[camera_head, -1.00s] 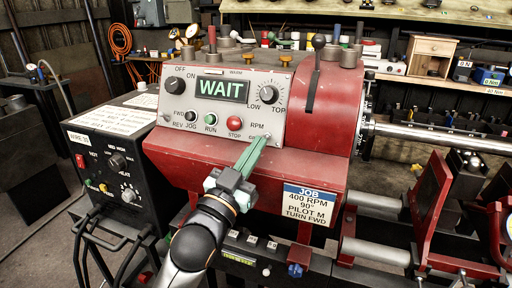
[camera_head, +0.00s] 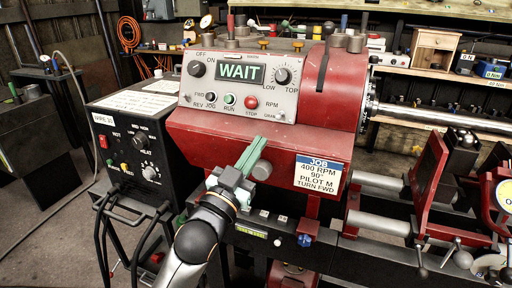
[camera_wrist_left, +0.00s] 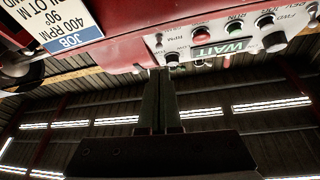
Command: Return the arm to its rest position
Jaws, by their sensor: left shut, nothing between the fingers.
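My left gripper (camera_head: 256,143) is shut and empty, its green fingers together. It is in front of the red lathe headstock (camera_head: 300,152), below the control panel and left of the JOB card (camera_head: 319,174). In the left wrist view the shut fingers (camera_wrist_left: 160,75) point toward the lower edge of the headstock, near the panel. The control panel (camera_head: 240,88) shows WAIT on its display (camera_head: 240,73). My right gripper is not in view.
The steel shaft (camera_head: 445,117) and red supports (camera_head: 428,160) are to the right. A shelf with a wooden cabinet (camera_head: 432,50) is behind. Open floor shows at the lower left.

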